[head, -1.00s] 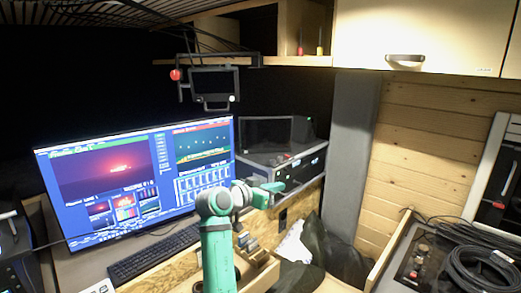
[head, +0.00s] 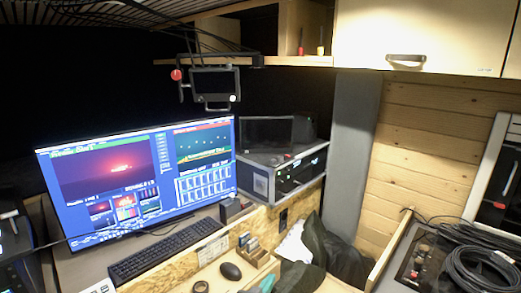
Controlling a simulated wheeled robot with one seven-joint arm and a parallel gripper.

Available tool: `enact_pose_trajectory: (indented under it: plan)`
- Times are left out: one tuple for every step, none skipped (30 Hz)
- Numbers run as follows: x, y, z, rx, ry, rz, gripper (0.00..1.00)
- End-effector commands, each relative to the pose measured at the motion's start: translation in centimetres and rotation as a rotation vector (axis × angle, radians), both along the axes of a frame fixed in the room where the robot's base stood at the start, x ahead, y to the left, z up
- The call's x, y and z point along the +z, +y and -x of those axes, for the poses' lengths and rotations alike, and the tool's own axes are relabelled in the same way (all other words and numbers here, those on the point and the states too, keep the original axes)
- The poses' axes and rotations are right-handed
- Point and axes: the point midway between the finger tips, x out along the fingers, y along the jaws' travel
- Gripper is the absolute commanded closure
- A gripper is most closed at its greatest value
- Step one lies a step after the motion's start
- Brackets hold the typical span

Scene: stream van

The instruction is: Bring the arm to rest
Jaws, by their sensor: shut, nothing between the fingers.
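My arm and gripper do not show clearly anywhere in the head view now. A small greenish patch sits at the bottom edge near the middle, and I cannot tell whether it is part of my arm. The desk area where the arm showed before is uncovered, with a black mouse (head: 231,271) and a small wooden organizer (head: 252,252) on it.
A large lit monitor (head: 140,180) stands at the left behind a black keyboard (head: 168,250). A rack case (head: 285,175) is behind the desk. A small screen (head: 214,84) hangs above. Coiled black cable (head: 480,268) lies at the right.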

Motion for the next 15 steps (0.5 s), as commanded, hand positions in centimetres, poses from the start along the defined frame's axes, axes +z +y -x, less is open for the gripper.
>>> enact_pose_trajectory:
  plan:
    - [-2.0, 0.1, 1.7, 0.022, 0.011, 0.001, 1.0]
    - [-2.9, 0.2, 2.5, 0.035, 0.014, 0.002, 1.0]
    - [-4.1, 0.3, 3.7, 0.054, 0.018, 0.003, 1.0]
    - [-4.9, 0.4, 4.5, 0.068, 0.019, 0.002, 1.0]
    - [-5.7, 0.5, 5.4, 0.08, 0.023, 0.001, 1.0]
    - [-6.7, 0.6, 6.7, 0.097, 0.025, 0.0, 1.0]
    - [-7.4, 0.8, 7.6, 0.11, 0.027, 0.0, 1.0]
    - [-8.1, 0.8, 8.6, 0.122, 0.029, -0.001, 1.0]
    - [-9.0, 1.0, 9.9, 0.137, 0.03, -0.003, 1.0]
    - [-9.6, 1.1, 10.9, 0.149, 0.032, -0.005, 1.0]
    - [-10.2, 1.1, 11.9, 0.16, 0.033, -0.007, 1.0]
    - [-10.9, 1.3, 13.3, 0.175, 0.035, -0.01, 1.0]
    - [-11.4, 1.4, 14.3, 0.186, 0.035, -0.012, 1.0]
    - [-11.9, 1.5, 15.4, 0.196, 0.036, -0.015, 1.0]
    - [-12.4, 1.6, 16.8, 0.209, 0.036, -0.02, 1.0]
